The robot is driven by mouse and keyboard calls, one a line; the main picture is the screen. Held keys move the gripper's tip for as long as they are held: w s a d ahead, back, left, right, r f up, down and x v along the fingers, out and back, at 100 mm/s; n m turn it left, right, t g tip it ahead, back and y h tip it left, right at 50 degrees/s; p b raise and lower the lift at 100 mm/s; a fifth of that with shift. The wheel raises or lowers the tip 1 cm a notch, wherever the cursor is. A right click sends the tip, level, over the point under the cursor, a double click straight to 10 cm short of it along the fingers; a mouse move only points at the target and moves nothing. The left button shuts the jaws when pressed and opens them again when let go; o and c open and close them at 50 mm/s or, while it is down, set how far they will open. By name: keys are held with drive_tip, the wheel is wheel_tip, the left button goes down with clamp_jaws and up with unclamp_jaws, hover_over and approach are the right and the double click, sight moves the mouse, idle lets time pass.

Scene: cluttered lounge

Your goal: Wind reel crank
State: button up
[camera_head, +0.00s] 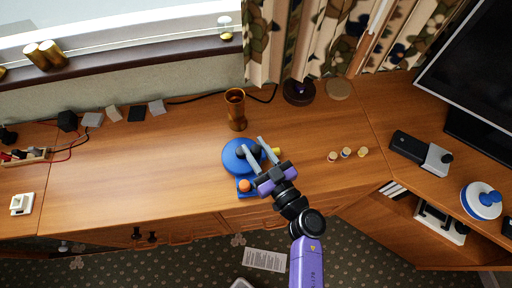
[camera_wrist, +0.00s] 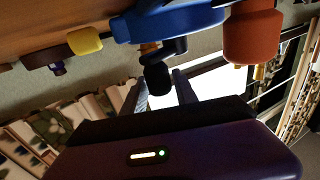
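The reel is a blue disc (camera_head: 235,160) on a blue base on the wooden cabinet top. An orange knob (camera_head: 244,186) sits at its front and a yellow piece (camera_head: 277,151) at its right. My gripper (camera_head: 257,147) reaches over the reel from the front right, its two grey fingers apart. In the wrist view, the blue reel (camera_wrist: 175,20) is at the top, with the orange knob (camera_wrist: 252,38) beside it. The black crank handle (camera_wrist: 157,77) shows between my open fingertips (camera_wrist: 158,88), with gaps beside it. My fingers hide part of the crank in the head view.
An amber cup (camera_head: 235,112) stands just behind the reel. Several small pegs (camera_head: 346,153) stand to the right, and a black-and-grey device (camera_head: 421,153) is farther right. A dark round object (camera_head: 299,92) is by the curtain.

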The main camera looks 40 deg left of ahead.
clamp_jaws()
drive_tip(key=shift+s+t, duration=0.1)
drive_tip(key=shift+t, duration=0.2)
drive_tip(key=shift+s+d+f+m+t+h, duration=0.15)
drive_tip(key=shift+m+t+h, duration=0.15)
drive_tip(key=shift+m+t, duration=0.2)
drive_tip(key=shift+s+r+m+t+h, duration=0.15)
drive_tip(key=shift+m+t+h, duration=0.15)
drive_tip(key=shift+m+t, duration=0.15)
drive_tip(key=t+b, duration=0.1)
drive_tip(key=m+t+h+b, duration=0.1)
drive_tip(key=shift+s+f+m+b, duration=0.25)
drive_tip(key=shift+s+f+b, duration=0.05)
drive_tip(key=shift+b, duration=0.05)
drive_tip(key=shift+s+m+t+h+b, duration=0.15)
drive_tip(key=shift+m+t+h+b, duration=0.25)
drive_tip(key=shift+b, duration=0.55)
drive_tip(key=shift+s+t+h+b, duration=0.1)
drive_tip(key=shift+t+h+b, duration=0.2)
drive_tip(key=shift+b, duration=0.55)
drive_tip(key=m+t+h+b, duration=0.1)
drive_tip(key=b, duration=0.6)
drive_tip(key=shift+s+d+f+m+t+h, duration=0.15)
drive_tip(key=shift+m+t+h, duration=0.2)
drive_tip(key=shift+m+h, duration=0.05)
drive_tip(key=h+b, duration=0.1)
drive_tip(key=b, duration=0.4)
drive_tip(key=shift+s+m+t, duration=0.2)
drive_tip(key=shift+m+t, duration=0.2)
